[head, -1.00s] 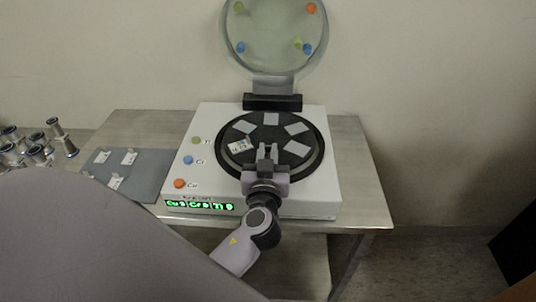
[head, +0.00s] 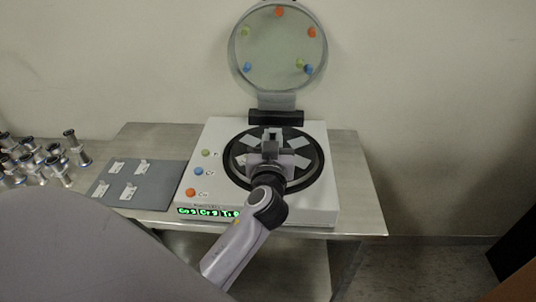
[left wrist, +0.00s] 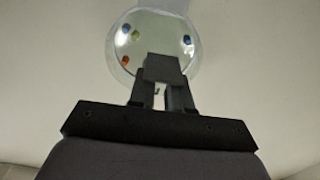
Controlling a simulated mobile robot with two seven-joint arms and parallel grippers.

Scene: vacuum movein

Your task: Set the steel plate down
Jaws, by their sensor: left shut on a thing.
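My left gripper (head: 272,135) is over the back part of the round black disc (head: 237,179) of the white machine. It is shut on a small grey piece, the steel plate (left wrist: 162,68), which shows dark between the fingers in the left wrist view. I cannot tell whether the plate touches the disc. Several light square pads (head: 315,141) lie around the disc. The gripper hides the middle of the disc and partly covers a light piece at its left. My right gripper is not in view.
The machine's round glass lid (head: 277,60) stands open behind the disc, with coloured knobs. Several metal fittings (head: 58,170) stand farther left. The table (head: 360,205) is bare at the right.

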